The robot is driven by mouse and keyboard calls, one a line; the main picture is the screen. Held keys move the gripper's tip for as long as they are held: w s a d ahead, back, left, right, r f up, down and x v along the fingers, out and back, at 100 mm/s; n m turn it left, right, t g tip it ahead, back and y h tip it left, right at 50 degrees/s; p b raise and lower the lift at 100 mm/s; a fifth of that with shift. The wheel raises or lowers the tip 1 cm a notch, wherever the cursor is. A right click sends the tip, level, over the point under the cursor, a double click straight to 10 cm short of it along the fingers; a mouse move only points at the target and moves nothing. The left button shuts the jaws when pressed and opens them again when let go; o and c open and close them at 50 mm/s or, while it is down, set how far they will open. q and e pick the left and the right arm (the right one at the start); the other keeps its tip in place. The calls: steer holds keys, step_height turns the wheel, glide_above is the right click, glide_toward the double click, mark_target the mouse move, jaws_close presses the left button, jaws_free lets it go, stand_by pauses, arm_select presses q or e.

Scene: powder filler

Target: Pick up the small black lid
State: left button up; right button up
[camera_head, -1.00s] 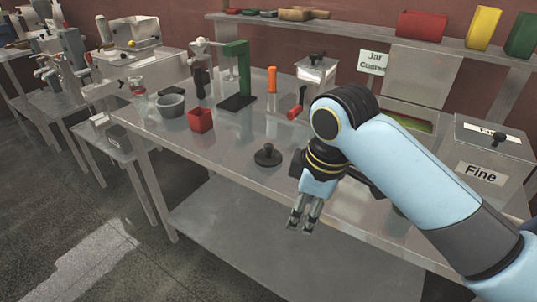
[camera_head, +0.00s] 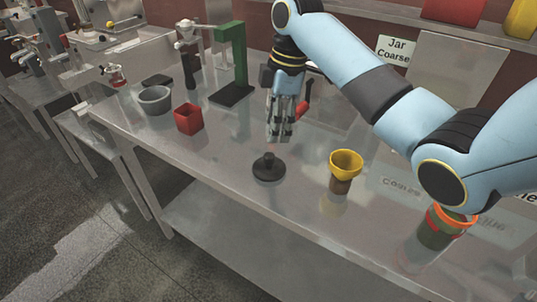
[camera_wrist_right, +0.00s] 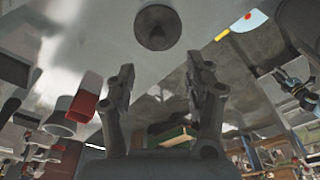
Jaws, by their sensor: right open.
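The small black lid (camera_head: 268,168) is a round disc with a knob on top, lying flat on the metal table (camera_head: 225,165). In the right wrist view the lid (camera_wrist_right: 157,27) is at the top centre, beyond the fingertips. My right gripper (camera_head: 280,138) points down above the table, just behind the lid in the head view, and appears apart from it. In the right wrist view its two fingers (camera_wrist_right: 162,75) are spread with nothing between them. My left gripper is in neither current view.
A red box (camera_head: 188,118), a grey bowl (camera_head: 155,100) and a green stand (camera_head: 234,62) are left of the gripper. A yellow funnel (camera_head: 346,162) on a brown jar stands right of the lid. A jar with an orange rim (camera_head: 436,236) is farther right, below my arm.

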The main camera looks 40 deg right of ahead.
glide_above(269, 155)
steer(key=f, duration=0.2)
steer(key=s+f, duration=0.1)
steer(key=f, duration=0.1)
steer(key=shift+d+f, duration=0.15)
steer(key=shift+f, duration=0.1)
steer(key=shift+w+f, duration=0.15)
steer(key=shift+f, duration=0.2)
steer(key=f, duration=0.3)
steer(key=f+p, duration=0.1)
steer(key=shift+w+f, duration=0.3)
steer(key=shift+w, duration=0.05)
steer(key=shift+c, duration=1.3)
steer(key=c, duration=0.7)
arm_select(q)
steer(key=s, duration=0.2)
steer(key=s+a+r, duration=0.1)
steer(key=shift+s, duration=0.1)
arm_select(e)
steer(key=shift+c, duration=0.3)
steer(key=shift+r, duration=0.15)
